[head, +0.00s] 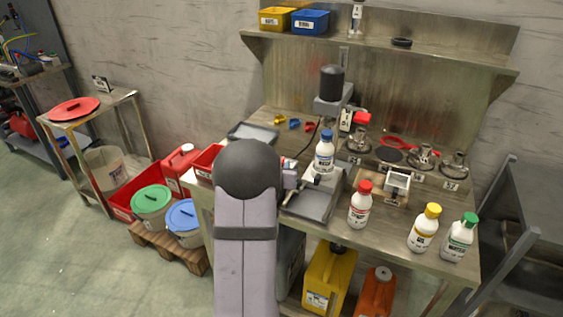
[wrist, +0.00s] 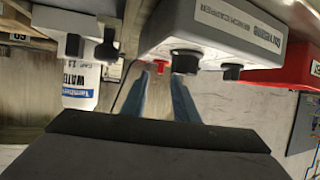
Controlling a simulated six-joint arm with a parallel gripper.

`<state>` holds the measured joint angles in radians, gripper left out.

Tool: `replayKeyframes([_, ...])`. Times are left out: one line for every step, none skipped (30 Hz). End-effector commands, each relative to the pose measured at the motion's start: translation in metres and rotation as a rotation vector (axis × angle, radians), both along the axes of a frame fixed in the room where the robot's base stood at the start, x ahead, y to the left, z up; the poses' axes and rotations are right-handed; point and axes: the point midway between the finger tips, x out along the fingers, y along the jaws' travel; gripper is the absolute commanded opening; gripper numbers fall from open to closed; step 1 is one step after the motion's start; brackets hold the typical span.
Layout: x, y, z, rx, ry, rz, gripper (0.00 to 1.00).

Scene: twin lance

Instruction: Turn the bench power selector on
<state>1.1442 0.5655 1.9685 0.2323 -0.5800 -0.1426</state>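In the wrist view a pale instrument housing (wrist: 225,30) has a large black knob (wrist: 186,62), a smaller black knob (wrist: 232,72) and a red button (wrist: 160,66) along its near edge. No power marking is readable, so I cannot tell which control is the selector. My gripper (wrist: 164,88) is in front of these controls. Its two bluish fingers stand apart with a gap between them, near the large knob and red button. I see no contact with either. In the head view my arm hides most of the housing and gripper.
The blue-capped bottle (head: 325,152) stands close to the right of my arm; a bottle labelled WATER (wrist: 80,82) shows at left in the wrist view. Red-capped (head: 360,206), yellow-capped (head: 424,228) and green-capped (head: 459,238) bottles line the bench front. A shelf (head: 450,52) overhangs the back.

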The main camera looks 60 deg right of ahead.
Motion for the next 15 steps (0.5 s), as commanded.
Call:
replayKeyframes([0.002, -0.006, -0.002, 0.001, 0.000, 0.000, 0.27])
replayKeyframes([0.002, -0.009, -0.003, 0.002, 0.001, 0.000, 0.27])
replayKeyframes([0.004, -0.013, -0.005, 0.001, 0.001, 0.000, 0.27])
replayKeyframes([0.004, -0.015, -0.007, 0.001, 0.001, 0.000, 0.27])
replayKeyframes([0.005, -0.018, -0.007, 0.001, 0.001, 0.000, 0.27])
replayKeyframes([0.006, -0.022, -0.009, 0.001, 0.001, 0.000, 0.27])
replayKeyframes([0.007, -0.024, -0.010, 0.001, 0.001, 0.000, 0.27])
replayKeyframes([0.008, -0.026, -0.011, 0.001, 0.001, 0.000, 0.27])
replayKeyframes([0.009, -0.029, -0.012, 0.001, 0.001, 0.000, 0.27])
replayKeyframes([0.009, -0.030, -0.013, 0.001, 0.001, 0.000, 0.27])
replayKeyframes([0.009, -0.032, -0.014, 0.001, 0.001, 0.001, 0.27])
replayKeyframes([0.010, -0.033, -0.014, 0.001, 0.001, 0.000, 0.27])
replayKeyframes([0.010, -0.034, -0.015, 0.001, 0.001, 0.001, 0.27])
replayKeyframes([0.010, -0.035, -0.015, 0.001, 0.000, 0.001, 0.27])
replayKeyframes([0.011, -0.036, -0.015, 0.001, 0.000, 0.001, 0.27])
